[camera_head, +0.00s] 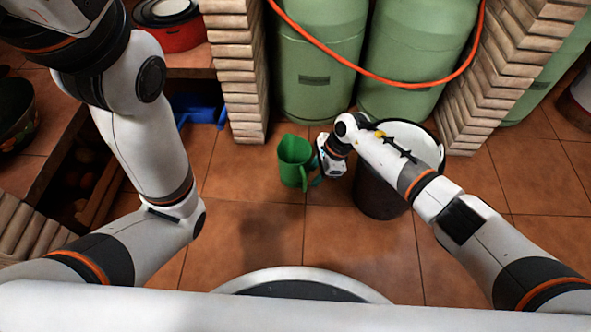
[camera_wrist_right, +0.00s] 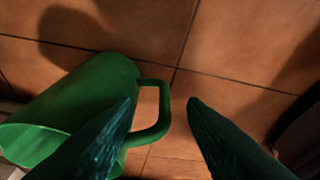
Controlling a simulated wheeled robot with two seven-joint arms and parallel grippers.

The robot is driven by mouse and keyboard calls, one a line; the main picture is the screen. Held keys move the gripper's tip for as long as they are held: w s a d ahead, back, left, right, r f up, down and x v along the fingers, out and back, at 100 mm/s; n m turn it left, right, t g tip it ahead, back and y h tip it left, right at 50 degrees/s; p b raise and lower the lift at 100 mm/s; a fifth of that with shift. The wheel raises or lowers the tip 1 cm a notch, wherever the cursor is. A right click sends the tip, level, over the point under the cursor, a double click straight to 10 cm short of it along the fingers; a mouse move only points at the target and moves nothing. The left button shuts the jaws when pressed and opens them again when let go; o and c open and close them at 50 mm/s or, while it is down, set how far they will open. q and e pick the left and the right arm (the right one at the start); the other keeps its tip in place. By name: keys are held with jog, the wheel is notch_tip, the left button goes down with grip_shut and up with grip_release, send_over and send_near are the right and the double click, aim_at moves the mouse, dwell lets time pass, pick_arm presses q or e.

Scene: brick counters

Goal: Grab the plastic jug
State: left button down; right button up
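The green plastic jug (camera_head: 293,163) stands on the tiled floor near the middle of the head view. My right gripper (camera_head: 317,166) is just to its right, on the handle side. In the right wrist view the jug (camera_wrist_right: 85,105) lies to the left, with its handle (camera_wrist_right: 163,112) reaching between the two fingers. My right gripper (camera_wrist_right: 158,101) is open, with one finger on each side of the handle and a visible gap to the right finger. Whether the left finger touches the jug cannot be told. My left gripper is out of view.
A dark bin (camera_head: 377,190) with a pale rim stands under my right forearm, close to the jug. Green gas cylinders (camera_head: 318,65) with an orange hose stand behind. Brick pillars (camera_head: 238,75) flank them. A blue object (camera_head: 197,110) lies at the left. Floor in front of the jug is clear.

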jog(key=b+x, duration=0.2)
jog(key=x, duration=0.1)
jog(key=b+x, duration=0.2)
jog(key=shift+s+a, duration=0.25)
jog(key=shift+s, duration=0.05)
jog(key=shift+r, duration=0.15)
jog(key=shift+c, duration=0.6)
